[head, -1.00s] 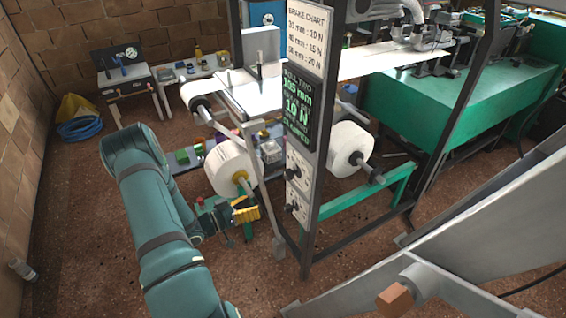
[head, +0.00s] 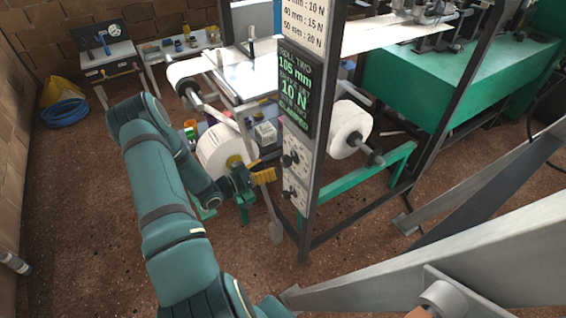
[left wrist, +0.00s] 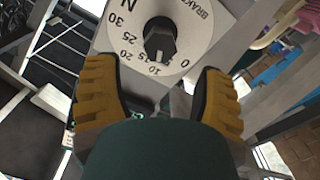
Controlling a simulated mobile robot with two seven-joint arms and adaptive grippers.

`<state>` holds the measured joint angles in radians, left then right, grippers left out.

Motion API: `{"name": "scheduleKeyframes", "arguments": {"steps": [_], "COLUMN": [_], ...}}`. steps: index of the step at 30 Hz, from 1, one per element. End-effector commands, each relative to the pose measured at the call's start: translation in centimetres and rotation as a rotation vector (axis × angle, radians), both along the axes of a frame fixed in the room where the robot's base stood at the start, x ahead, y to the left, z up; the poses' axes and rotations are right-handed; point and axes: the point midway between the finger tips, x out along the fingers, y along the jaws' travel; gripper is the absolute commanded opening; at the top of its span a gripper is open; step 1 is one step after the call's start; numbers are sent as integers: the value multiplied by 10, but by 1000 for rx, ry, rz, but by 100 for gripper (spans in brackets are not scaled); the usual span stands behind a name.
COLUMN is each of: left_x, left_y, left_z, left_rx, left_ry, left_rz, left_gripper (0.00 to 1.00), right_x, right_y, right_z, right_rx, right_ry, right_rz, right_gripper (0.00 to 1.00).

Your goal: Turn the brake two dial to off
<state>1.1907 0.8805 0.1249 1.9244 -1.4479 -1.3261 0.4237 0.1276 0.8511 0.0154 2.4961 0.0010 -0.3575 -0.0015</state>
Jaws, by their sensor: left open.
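Two dials with black knobs sit on the grey post in the head view, an upper dial (head: 290,160) and a lower dial (head: 291,194). My left gripper (head: 264,177), with yellow fingers, is just left of the post at about their height. In the left wrist view a white dial with a black knob (left wrist: 160,43) lies ahead, between and beyond the open fingers (left wrist: 160,85), apart from them. Its scale runs from 0 to 30, marked N. Its label starts "BRAK"; the rest is cut off, so I cannot tell which brake it is. My right gripper is not in view.
A display (head: 296,95) above the dials reads roll two, 105 mm, 10 N. A white paper roll (head: 222,147) is behind my left gripper, and another roll (head: 349,129) is right of the post. A green rail (head: 375,179) runs at the right.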

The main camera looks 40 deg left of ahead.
Motion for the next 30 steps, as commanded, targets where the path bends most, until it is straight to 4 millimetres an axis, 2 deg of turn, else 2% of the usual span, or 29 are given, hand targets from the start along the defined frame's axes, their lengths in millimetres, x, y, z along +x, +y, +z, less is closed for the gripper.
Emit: {"name": "scheduleKeyframes", "arguments": {"steps": [3, 10, 15, 23, 26, 27, 29, 30], "left_x": [22, 51, 58, 58, 58, 58, 58, 58], "left_y": [-7, -15, -17, -17, -17, -17, -17, -17], "left_z": [-1, 0, 0, 0, 0, 0, 0, 0], "left_rx": [-1, 1, 0, 0, 0, 0, 0, 0], "left_ry": [-2, -1, 0, 0, 0, 0, 0, 0], "left_rz": [-2, -2, 0, 0, 0, 0, 0, 0], "left_gripper": [69, 69, 69, 69, 39, 25, 4, 2], "right_x": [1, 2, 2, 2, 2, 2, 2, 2], "right_y": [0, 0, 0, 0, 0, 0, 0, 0], "right_z": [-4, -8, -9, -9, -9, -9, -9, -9], "right_rx": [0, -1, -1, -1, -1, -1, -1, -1], "right_ry": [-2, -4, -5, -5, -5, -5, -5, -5], "right_rz": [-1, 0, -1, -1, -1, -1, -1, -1], "right_gripper": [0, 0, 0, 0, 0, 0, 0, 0]}}
